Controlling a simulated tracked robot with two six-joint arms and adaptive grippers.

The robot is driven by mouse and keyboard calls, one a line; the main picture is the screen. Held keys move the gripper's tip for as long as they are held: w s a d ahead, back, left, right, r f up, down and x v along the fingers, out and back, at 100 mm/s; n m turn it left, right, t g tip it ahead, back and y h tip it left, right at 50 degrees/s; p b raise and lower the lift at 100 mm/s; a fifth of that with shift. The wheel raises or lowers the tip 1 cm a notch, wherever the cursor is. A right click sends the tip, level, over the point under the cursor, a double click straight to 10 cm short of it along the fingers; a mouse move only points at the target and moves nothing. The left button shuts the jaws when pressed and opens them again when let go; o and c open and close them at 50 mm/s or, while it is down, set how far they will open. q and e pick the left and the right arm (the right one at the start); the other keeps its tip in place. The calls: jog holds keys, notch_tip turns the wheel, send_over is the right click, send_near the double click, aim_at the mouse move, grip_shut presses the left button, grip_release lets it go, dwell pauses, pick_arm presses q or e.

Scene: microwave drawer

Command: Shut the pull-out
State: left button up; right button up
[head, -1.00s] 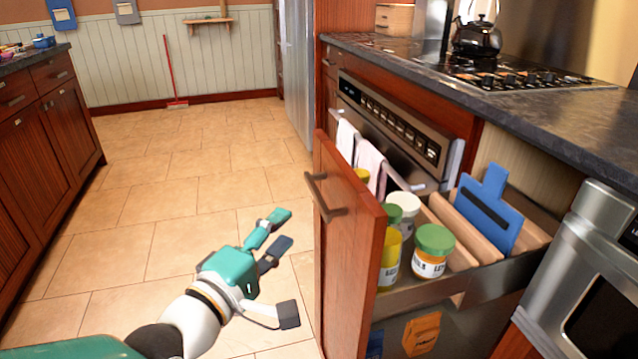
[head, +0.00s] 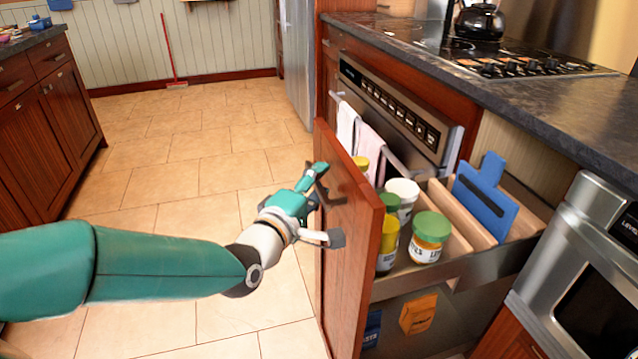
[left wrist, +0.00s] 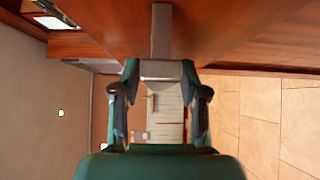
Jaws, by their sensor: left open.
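The pull-out (head: 345,240) stands open from the counter, with a tall reddish wood front and a dark bar handle near its top. My left gripper (head: 318,181) is open at the outer face of that front, by the handle. In the left wrist view the open fingers (left wrist: 160,90) point at the wood front, and the grey handle (left wrist: 161,32) stands between and just beyond them. I cannot tell whether the fingers touch it. Inside the pull-out are several jars, one a green-lidded jar (head: 428,238), and a blue cutting board (head: 486,198). My right gripper is not in view.
A dishwasher-like panel with towels (head: 358,140) is behind the pull-out. A steel microwave (head: 590,270) is at the right. The dark counter (head: 500,95) holds a stove and kettle. Tiled floor (head: 190,180) is clear to the left.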

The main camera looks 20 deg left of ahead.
pick_arm(q)
grip_shut()
jog(key=shift+d, duration=0.2)
dwell(0.3)
